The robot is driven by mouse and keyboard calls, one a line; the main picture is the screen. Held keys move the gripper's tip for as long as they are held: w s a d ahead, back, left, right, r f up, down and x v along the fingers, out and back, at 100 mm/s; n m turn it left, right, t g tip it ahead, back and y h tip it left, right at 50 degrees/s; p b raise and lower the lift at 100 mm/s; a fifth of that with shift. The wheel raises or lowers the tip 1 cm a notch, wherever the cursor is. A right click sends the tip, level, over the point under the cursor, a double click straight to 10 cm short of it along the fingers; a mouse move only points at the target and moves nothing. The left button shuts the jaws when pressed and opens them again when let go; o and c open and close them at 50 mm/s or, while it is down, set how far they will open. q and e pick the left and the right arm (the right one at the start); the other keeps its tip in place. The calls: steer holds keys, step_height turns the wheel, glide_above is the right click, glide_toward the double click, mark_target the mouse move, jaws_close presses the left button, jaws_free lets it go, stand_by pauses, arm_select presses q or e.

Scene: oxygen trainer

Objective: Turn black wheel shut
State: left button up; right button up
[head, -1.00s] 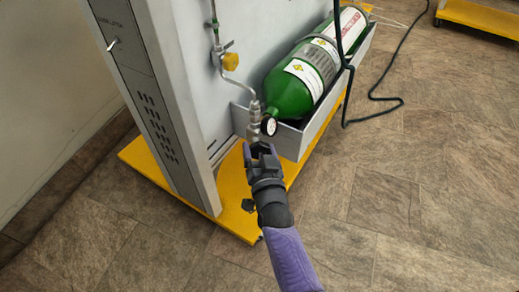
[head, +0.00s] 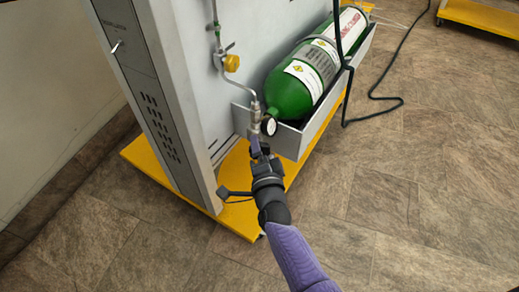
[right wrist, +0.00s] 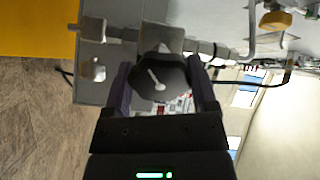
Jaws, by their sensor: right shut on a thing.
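The black wheel (right wrist: 163,82) shows in the right wrist view, a dark faceted knob with a white mark on its face. My right gripper (right wrist: 162,76) is shut on it, one purple finger on each side. In the head view my right gripper (head: 258,149) is at the lower end of the metal fitting (head: 255,116), by the neck of the green cylinder (head: 291,98). The wheel is hidden behind the gripper in that view. My left gripper is in neither current view.
A small round gauge (head: 269,127) is just above my right gripper. A yellow knob (head: 231,62) is on the pipe higher up. The grey tray (head: 310,132) holds the cylinder, above the yellow base (head: 238,218). The tiled floor to the right is largely clear.

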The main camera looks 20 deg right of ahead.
steer(key=m, duration=0.3)
steer(key=shift+f+m, duration=0.1)
steer(key=shift+m, duration=0.2)
steer(key=m+b, duration=0.1)
steer(key=m, duration=0.2)
steer(key=shift+m, duration=0.3)
steer(key=m+b, duration=0.1)
steer(key=m, duration=0.3)
steer(key=shift+m, duration=0.3)
steer(key=m+b, duration=0.1)
steer(key=m, duration=0.3)
steer(key=shift+m, duration=0.3)
steer(key=m+b, duration=0.1)
steer(key=m, duration=0.3)
steer(key=shift+b, duration=0.3)
arm_select(q)
steer(key=w+t, duration=0.1)
steer(key=w, duration=1.2)
steer(key=shift+w+f+b, duration=0.25)
steer(key=shift+f+b, duration=0.15)
steer(key=shift+f, duration=0.05)
arm_select(e)
steer(key=shift+m, duration=2.2)
arm_select(q)
steer(key=shift+w, duration=0.1)
